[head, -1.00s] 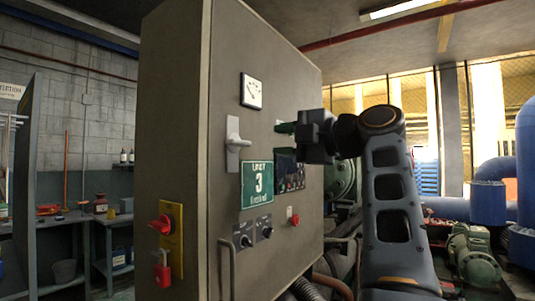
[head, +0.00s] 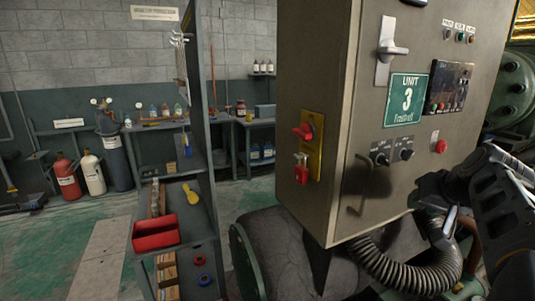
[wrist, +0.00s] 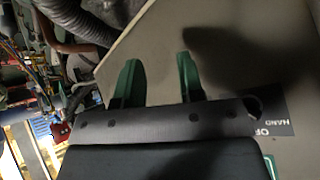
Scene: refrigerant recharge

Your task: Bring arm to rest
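My arm (head: 500,195) is folded low at the right edge of the head view, in front of the grey control cabinet (head: 330,95). My gripper (head: 418,192) is in front of the cabinet's lower right part, and its fingers are hard to make out there. In the wrist view my gripper (wrist: 158,82) shows two green fingers standing apart with nothing between them. The cabinet face (wrist: 215,35) lies beyond them, with a dark shadow on it. Whether the fingers touch the cabinet cannot be told.
The cabinet carries a red rotary switch (head: 304,132) with a red padlock (head: 301,168) and a green Unit 3 sign (head: 406,99). A ribbed hose (head: 400,272) runs below it. A shelf rack with a red bin (head: 156,232) stands left. Green floor (head: 50,225) lies open at far left.

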